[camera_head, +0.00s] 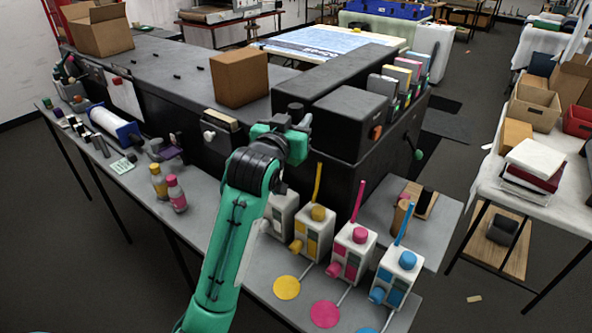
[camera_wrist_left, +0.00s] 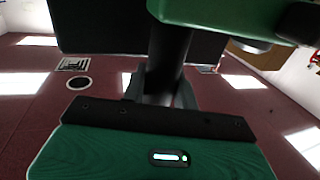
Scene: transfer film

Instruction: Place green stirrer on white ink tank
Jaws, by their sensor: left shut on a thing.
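The white ink tank (camera_head: 279,212) stands at the left end of a row of ink tanks on the front bench, partly covered by my left arm. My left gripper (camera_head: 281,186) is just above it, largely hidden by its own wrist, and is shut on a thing. I take that to be the green stirrer, but it cannot be made out in either view. The left wrist view shows a green link, a dark post and the floor, and no tank or stirrer. My right gripper is in neither view.
Beside it stand yellow (camera_head: 312,232), magenta (camera_head: 350,254) and blue (camera_head: 396,276) tanks, each with an upright stirrer. A large black machine (camera_head: 345,125) stands behind the row. Yellow (camera_head: 158,182) and magenta (camera_head: 176,194) bottles stand farther left, with free bench between.

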